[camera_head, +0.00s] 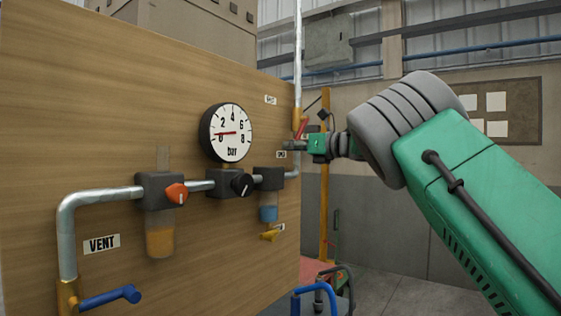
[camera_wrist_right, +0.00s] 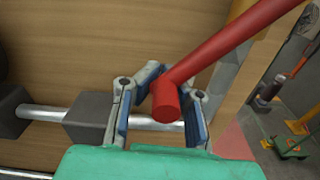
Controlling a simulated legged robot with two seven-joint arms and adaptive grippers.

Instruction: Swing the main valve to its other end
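The main valve appears to be the one with the red lever (camera_head: 301,128) on the vertical pipe at the board's right edge; its label is too small to read. In the right wrist view the red lever (camera_wrist_right: 225,48) slants from upper right, its round end between the fingers. My right gripper (camera_head: 292,146) reaches in from the right, just below the lever in the head view. In the wrist view its two fingers (camera_wrist_right: 160,112) stand apart on either side of the lever's end, with gaps showing; I see no firm grip. My left gripper is not in view.
The wooden board (camera_head: 60,130) carries a pressure gauge (camera_head: 231,133), an orange knob (camera_head: 176,194), a black knob (camera_head: 241,185), a blue VENT lever (camera_head: 108,297) and a small yellow handle (camera_head: 270,235). A horizontal pipe (camera_head: 105,194) runs close by.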

